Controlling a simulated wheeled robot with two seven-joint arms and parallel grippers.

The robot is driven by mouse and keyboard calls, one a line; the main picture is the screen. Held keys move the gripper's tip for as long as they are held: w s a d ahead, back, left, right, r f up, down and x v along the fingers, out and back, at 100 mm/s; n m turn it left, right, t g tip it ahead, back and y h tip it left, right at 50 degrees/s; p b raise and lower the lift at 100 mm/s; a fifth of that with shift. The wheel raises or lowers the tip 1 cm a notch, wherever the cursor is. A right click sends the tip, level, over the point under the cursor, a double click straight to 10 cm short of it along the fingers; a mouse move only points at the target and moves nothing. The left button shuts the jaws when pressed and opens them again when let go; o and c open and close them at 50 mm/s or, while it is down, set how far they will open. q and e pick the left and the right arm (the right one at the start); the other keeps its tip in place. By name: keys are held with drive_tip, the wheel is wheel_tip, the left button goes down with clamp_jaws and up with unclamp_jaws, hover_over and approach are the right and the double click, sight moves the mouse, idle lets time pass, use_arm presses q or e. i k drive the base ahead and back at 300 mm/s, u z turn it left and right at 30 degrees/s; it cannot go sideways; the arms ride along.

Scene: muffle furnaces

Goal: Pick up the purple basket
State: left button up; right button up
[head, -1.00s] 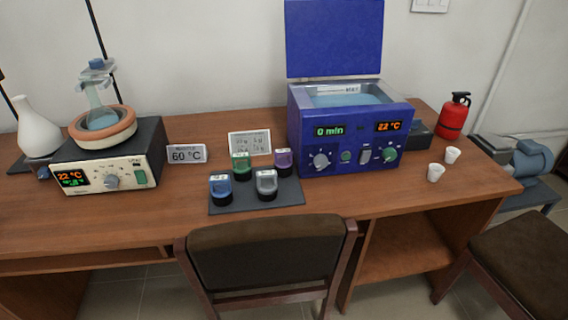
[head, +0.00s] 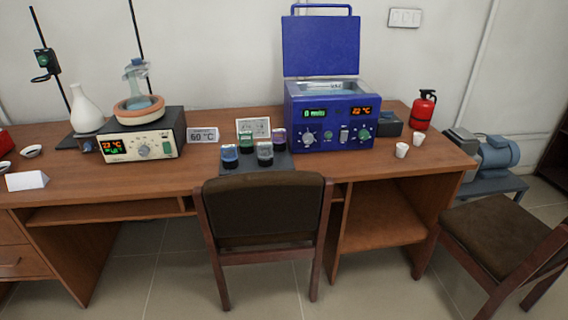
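The purple basket (head: 280,137) is a small dark holder with a purple top. It stands at the back right of a dark mat (head: 229,169) on the wooden table. A green basket (head: 245,140) is to its left, a blue one (head: 230,156) at the front left and a grey-white one (head: 265,153) in front of it. The blue water bath (head: 333,118) stands close to its right with its lid up. Neither of my grippers shows in the head view.
A chair (head: 262,220) stands in front of the table before the mat. A second chair (head: 510,245) is at the right. A heater with a flask (head: 141,142) stands left of the mat, with a 60 °C sign (head: 202,135) between. Two white cups (head: 402,150) sit at the right.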

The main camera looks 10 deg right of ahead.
sight(279, 143)
drive_tip(key=u, duration=1.35)
drive_tip(key=i, duration=1.1)
drive_tip(key=z, duration=0.7)
drive_tip(key=i, duration=0.7)
drive_tip(key=z, duration=0.8)
